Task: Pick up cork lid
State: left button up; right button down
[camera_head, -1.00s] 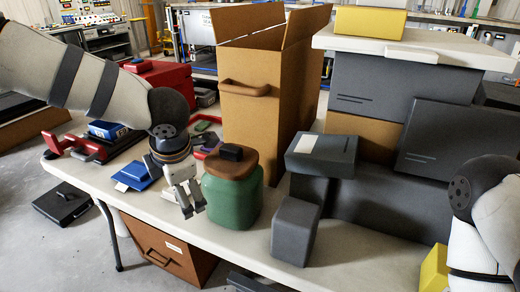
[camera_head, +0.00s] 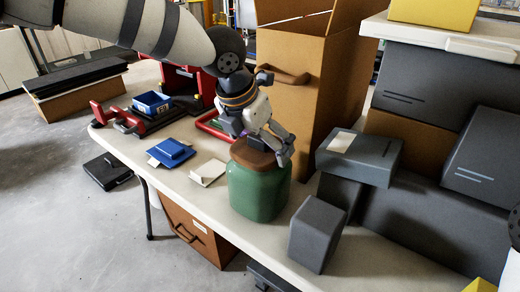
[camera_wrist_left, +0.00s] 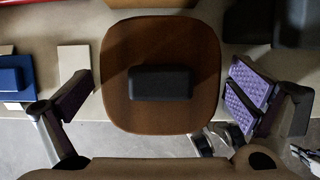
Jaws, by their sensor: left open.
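The cork lid (camera_head: 245,156) is brown and sits on a green jar (camera_head: 258,192) on the table. In the left wrist view the cork lid (camera_wrist_left: 160,112) is a rounded square with a black block handle (camera_wrist_left: 160,83) on top. My left gripper (camera_head: 265,146) is above the lid and hides part of it and its handle in the head view. In the left wrist view my left gripper (camera_wrist_left: 160,96) is open, with one finger on each side of the lid and gaps between.
A tall open cardboard box (camera_head: 306,88) stands close behind the jar. Grey boxes (camera_head: 358,155) stand to its right. A blue item (camera_head: 171,152) and a cream block (camera_head: 208,173) lie to its left. The table's front edge is near the jar.

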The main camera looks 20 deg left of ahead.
pick_arm(q)
jog(key=shift+w+f, duration=0.1)
jog(key=shift+f, duration=0.15)
jog(key=shift+r, duration=0.1)
jog(key=shift+c, duration=0.6)
jog(key=c, duration=0.8)
